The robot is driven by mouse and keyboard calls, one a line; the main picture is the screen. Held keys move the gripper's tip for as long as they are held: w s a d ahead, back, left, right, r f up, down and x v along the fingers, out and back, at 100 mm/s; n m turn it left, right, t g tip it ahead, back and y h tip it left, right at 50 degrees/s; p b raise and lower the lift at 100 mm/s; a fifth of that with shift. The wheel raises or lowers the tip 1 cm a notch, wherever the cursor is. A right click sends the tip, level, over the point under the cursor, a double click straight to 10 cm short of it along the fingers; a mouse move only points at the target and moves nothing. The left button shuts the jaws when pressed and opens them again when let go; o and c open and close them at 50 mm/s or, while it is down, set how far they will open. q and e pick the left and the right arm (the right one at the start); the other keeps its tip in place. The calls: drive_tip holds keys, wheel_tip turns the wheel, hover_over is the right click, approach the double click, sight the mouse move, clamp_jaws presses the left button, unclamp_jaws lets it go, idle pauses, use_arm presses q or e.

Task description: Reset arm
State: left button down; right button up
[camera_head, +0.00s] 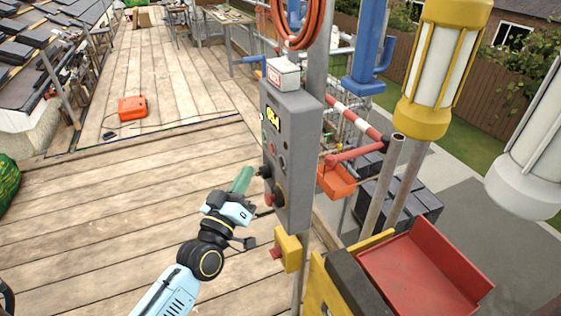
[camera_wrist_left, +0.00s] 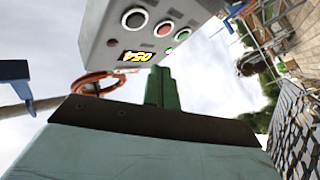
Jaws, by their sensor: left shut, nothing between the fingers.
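My left gripper (camera_head: 241,180) has green fingers and comes in from the bottom left in the head view. Its fingers are shut with nothing between them. They point up beside the left side of a grey control box (camera_head: 290,150) with buttons and a yellow display. I cannot tell whether the gripper touches the box. My right gripper is not in view.
A yellow switch box (camera_head: 288,250) is on the post below the control box. A red tray (camera_head: 425,270) is at the lower right. An orange case (camera_head: 132,107) lies on the wooden deck (camera_head: 100,215), which is mostly clear at left. Roof tiles (camera_head: 30,45) lie at the upper left.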

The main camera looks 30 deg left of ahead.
use_arm(q)
drive_tip(key=shift+f, duration=0.1)
idle(0.4)
drive_tip(key=s+d+f+m+g+h+b, duration=0.1)
drive_tip(key=s+f+g+b, duration=0.15)
drive_tip(key=f, duration=1.15)
drive_tip(key=s+d+f+m+g+b, duration=0.1)
drive_tip(key=s+f+m+g+b, duration=0.2)
drive_tip(key=f, duration=1)
drive_tip(key=s+d+f+g+h+b, duration=0.1)
drive_tip(key=s+d+f+g, duration=0.2)
drive_tip(key=f, duration=1.1)
drive_tip(key=s+f+m+g+b, duration=0.25)
drive_tip(key=s+f+g, duration=0.35)
drive_tip(key=s+f, duration=0.75)
drive_tip(key=s+f+m+g+b, duration=0.1)
drive_tip(key=s+f+g, duration=0.2)
drive_tip(key=s+f, duration=0.3)
drive_tip(key=s+f+m+g+b, duration=0.1)
drive_tip(key=s+f, duration=0.5)
drive_tip(key=s, duration=0.8)
drive_tip(key=shift+s+g+y+b, duration=0.15)
drive_tip(key=shift+g+y+b, duration=0.25)
drive_tip(key=shift+g+b, duration=0.4)
drive_tip(key=shift+a+f, duration=0.1)
